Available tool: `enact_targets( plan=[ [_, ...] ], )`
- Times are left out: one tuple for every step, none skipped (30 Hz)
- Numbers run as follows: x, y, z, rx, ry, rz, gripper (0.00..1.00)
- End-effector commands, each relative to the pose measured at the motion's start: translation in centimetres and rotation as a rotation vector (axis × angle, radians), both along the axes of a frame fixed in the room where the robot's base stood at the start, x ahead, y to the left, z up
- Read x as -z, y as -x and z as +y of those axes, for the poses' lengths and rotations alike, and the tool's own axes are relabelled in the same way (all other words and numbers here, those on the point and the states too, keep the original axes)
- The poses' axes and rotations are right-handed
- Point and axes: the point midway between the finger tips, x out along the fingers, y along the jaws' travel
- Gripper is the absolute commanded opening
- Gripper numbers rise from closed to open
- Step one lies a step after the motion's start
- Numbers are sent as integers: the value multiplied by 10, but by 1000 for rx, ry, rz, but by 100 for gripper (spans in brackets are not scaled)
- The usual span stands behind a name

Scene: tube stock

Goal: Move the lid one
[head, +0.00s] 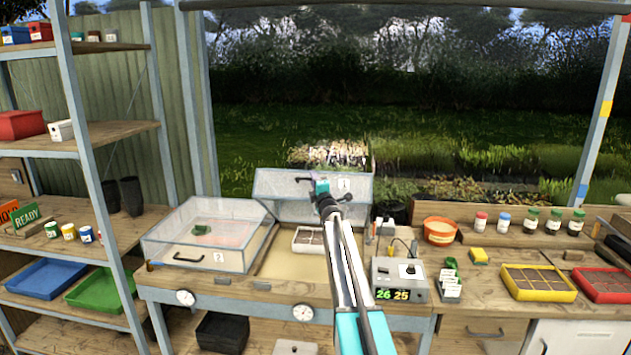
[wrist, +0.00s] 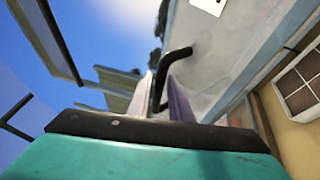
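Lid one (head: 270,186) is a clear panel with a pale frame and a "1" label, tilted up steeply at the back of its bed in the head view. The lid's pane also fills the upper right of the wrist view (wrist: 215,65). My gripper (head: 319,186) is at the lid's front edge. In the wrist view its two fingers (wrist: 160,85) are close together on either side of the black handle (wrist: 178,54) and look shut on it. The exact finger contact is small and partly hidden.
Lid two (head: 205,235) lies closed to the left. A seed tray (head: 308,240) sits in the open bed. A control box (head: 399,279) reading 26 and 25 stands to the right, with an orange pot (head: 440,231) and yellow tray (head: 538,284) beyond.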

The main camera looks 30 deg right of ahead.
Motion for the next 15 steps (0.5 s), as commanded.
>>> enact_targets(
  plan=[
    [0, 0, 0, 0, 0, 0, 19],
    [0, 1, 0, -1, 1, 0, 19],
    [0, 1, 1, -1, 1, 0, 19],
    [1, 2, 1, -1, 1, 0, 19],
    [1, 3, 1, -1, 1, 0, 19],
    [1, 4, 1, -1, 1, -1, 19],
    [1, 6, 2, -1, 1, -1, 19],
    [2, 8, 2, -1, 1, -1, 19],
    [2, 10, 3, -1, 1, -1, 19],
    [3, 12, 3, -1, 1, -1, 19],
    [3, 14, 4, -1, 1, -1, 19],
    [4, 17, 4, -1, 1, -1, 19],
    [4, 20, 5, -1, 1, -1, 19],
    [5, 22, 6, -1, 1, -1, 19],
    [5, 25, 7, -2, 1, -1, 19]
  ],
)
